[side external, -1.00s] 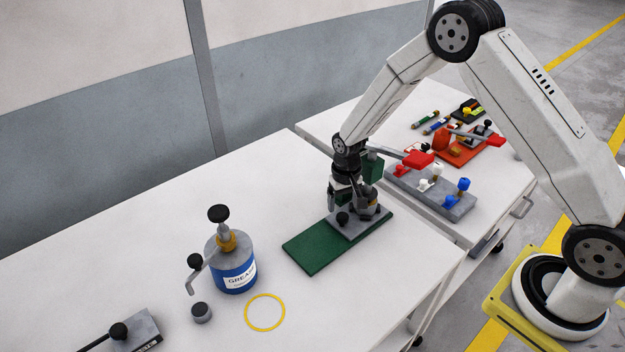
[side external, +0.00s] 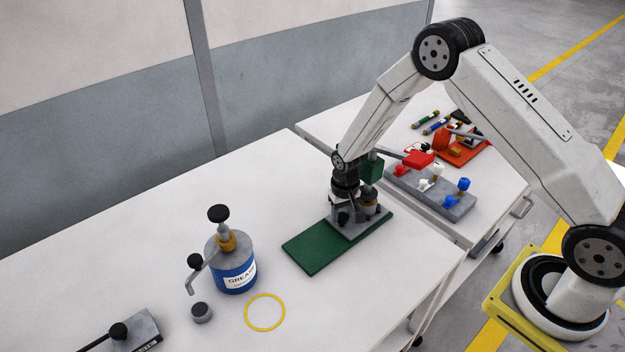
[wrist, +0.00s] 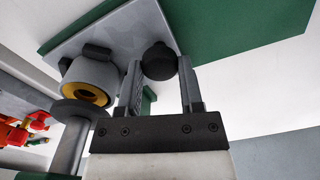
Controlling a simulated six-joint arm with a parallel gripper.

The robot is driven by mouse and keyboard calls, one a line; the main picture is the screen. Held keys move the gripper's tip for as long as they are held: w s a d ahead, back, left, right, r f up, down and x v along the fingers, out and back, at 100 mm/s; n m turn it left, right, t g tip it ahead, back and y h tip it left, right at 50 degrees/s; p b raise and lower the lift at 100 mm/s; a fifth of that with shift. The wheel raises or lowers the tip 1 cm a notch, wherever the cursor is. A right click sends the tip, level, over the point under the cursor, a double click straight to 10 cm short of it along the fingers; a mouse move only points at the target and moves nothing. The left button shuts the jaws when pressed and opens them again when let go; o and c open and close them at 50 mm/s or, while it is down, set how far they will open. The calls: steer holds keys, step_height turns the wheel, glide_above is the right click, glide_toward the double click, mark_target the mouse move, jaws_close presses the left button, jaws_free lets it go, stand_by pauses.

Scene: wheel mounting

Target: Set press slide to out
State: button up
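The press stands on a green base plate (side external: 312,250) on the near table. Its grey slide plate (side external: 372,222) lies at the right end of the green plate and carries a round black knob (wrist: 159,61). My gripper (wrist: 160,68) is down at the press, with one finger on each side of the knob. Both fingers look very close to the knob; I cannot tell whether they press on it. A grey cylinder with a brass-coloured ring (wrist: 88,82) stands left of the knob in the wrist view. In the side view, my gripper hides part of the press.
A blue grease can (side external: 232,268) with a pump, a small grey cap (side external: 202,312) and a yellow ring (side external: 265,312) are left of the press. A grey rack with coloured pegs (side external: 440,190) and a red fixture (side external: 462,150) are on the second table behind right.

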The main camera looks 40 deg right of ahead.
jaws_close()
steer(key=a, duration=1.4)
steer(key=shift+a, duration=0.3)
steer(key=o, duration=0.8)
jaws_free()
steer(key=shift+c, duration=0.2)
steer(key=shift+d+r, duration=0.1)
step_height(320, 180, up, 8)
steer(key=shift+f, duration=0.2)
